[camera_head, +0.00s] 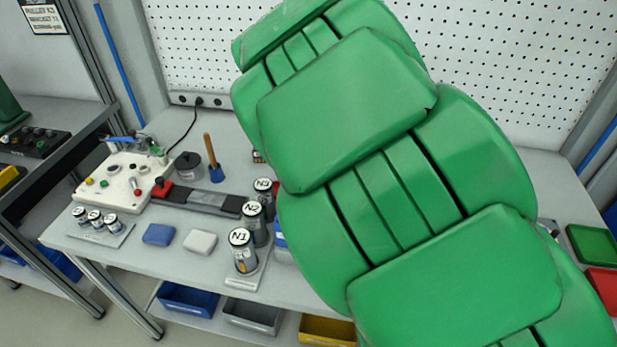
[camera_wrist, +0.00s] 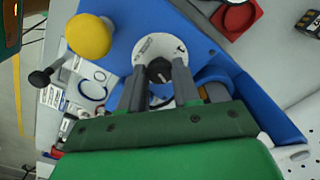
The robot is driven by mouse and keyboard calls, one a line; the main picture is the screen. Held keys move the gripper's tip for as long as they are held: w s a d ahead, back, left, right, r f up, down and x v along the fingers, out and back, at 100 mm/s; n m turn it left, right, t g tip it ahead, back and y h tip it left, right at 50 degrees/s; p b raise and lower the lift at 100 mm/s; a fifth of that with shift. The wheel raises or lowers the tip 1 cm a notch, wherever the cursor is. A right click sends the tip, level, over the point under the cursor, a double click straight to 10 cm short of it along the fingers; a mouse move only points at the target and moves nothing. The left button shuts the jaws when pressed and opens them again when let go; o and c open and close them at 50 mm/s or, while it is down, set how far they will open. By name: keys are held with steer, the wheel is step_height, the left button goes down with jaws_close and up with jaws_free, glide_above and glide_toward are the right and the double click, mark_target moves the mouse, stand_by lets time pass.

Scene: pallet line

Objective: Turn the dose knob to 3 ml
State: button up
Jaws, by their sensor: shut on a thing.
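The dose knob (camera_wrist: 158,69) is a black knob on a white round dial (camera_wrist: 147,48) set in a blue housing (camera_wrist: 140,14) in the wrist view. My gripper (camera_wrist: 158,76) is shut on the knob, with one grey finger on each side of it. A small light mark shows on the knob, but the number it points at is too small to read. The lower part of the dial is hidden behind the fingers. In the head view my green arm covers the gripper and the knob.
A yellow ball (camera_wrist: 89,36) and a black-ended lever (camera_wrist: 40,77) stand left of the dial. A red part (camera_wrist: 236,15) lies at upper right. In the head view, canisters N1 (camera_head: 244,257), N2 and N3 stand left of my arm, and a green tray (camera_head: 592,245) lies right.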

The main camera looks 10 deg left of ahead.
steer(key=shift+r, duration=0.1)
stand_by(0.4)
steer(key=o, duration=1.1)
steer(key=shift+c, duration=0.2)
step_height(320, 180, up, 7)
steer(key=shift+f, duration=0.1)
steer(key=shift+r, duration=0.45)
steer(key=shift+d, duration=0.1)
